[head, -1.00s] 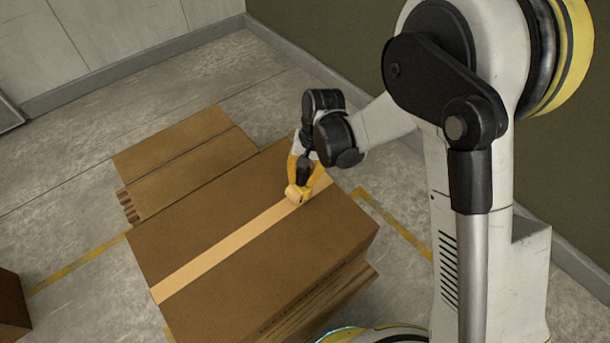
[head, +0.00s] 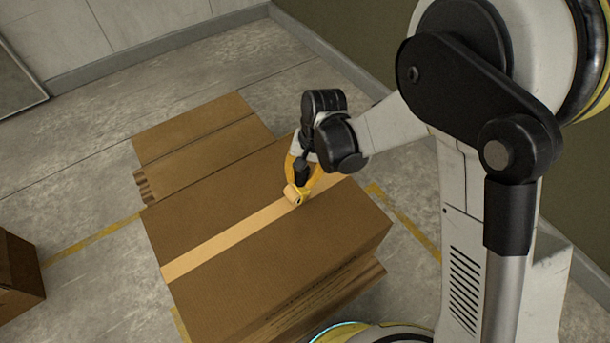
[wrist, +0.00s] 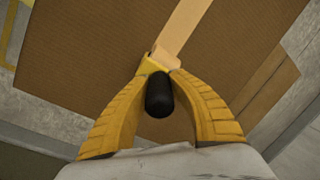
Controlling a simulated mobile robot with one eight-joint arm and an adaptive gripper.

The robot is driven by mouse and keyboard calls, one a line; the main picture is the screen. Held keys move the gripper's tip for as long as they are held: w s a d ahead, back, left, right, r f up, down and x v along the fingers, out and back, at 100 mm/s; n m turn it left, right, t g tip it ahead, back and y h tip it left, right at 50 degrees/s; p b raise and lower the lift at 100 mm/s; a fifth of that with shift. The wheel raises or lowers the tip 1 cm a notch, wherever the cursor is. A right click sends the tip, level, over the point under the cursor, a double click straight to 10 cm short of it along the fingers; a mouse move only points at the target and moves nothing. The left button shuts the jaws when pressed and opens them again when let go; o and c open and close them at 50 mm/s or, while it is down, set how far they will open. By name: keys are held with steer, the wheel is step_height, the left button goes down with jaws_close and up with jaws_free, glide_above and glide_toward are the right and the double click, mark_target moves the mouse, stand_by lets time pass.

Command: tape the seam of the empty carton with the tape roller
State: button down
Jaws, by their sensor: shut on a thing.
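The carton (head: 240,205) is a large brown box on a stack of flat cardboard; its closed top also fills much of the wrist view (wrist: 100,45). A pale tape strip (head: 225,238) runs along the middle of its top, from the near left edge up to the roller. The tape roller (head: 294,195) is yellow with a black handle (wrist: 159,95) and touches the top toward the far right part of the strip. My gripper (head: 304,172) is shut on the handle, its yellow fingers on both sides. The fingers partly hide the seam beyond the roller.
Flat cardboard (head: 205,140) lies behind the carton, and another brown box (head: 18,272) stands at the left edge. Yellow lines (head: 90,240) mark the concrete floor. The wall (head: 350,40) rises at the back right.

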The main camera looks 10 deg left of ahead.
steer(key=shift+s+a+b, duration=0.3)
steer(key=shift+s+a, duration=1.55)
steer(key=shift+s, duration=0.25)
steer(key=shift+s+a+b, duration=0.25)
steer(key=shift+s+a, duration=1.55)
steer(key=shift+s, duration=0.3)
steer(key=shift+s+a+r+b, duration=0.1)
steer(key=shift+s+a+b, duration=0.05)
steer(key=shift+s+a, duration=1.9)
steer(key=shift+s+a+r+b, duration=0.1)
steer(key=shift+s+a+b, duration=0.05)
steer(key=shift+s+a, duration=1.85)
steer(key=shift+s+a+f, duration=0.1)
steer(key=shift+s+a, duration=0.25)
steer(key=shift+s, duration=0.25)
steer(key=shift+s+a+f, duration=0.1)
steer(key=shift+s+a, duration=0.2)
steer(key=shift+s, duration=0.3)
steer(key=shift+s+a+r+b, duration=0.1)
steer(key=shift+s+a+b, duration=0.1)
steer(key=shift+s+a, duration=1.35)
steer(key=shift+s+a+b, duration=0.15)
steer(key=shift+s+a, duration=1.1)
steer(key=shift+s, duration=0.45)
steer(key=shift+r, duration=0.15)
step_height(320, 180, up, 7)
steer(key=p, duration=0.4)
steer(key=shift+p, duration=0.35)
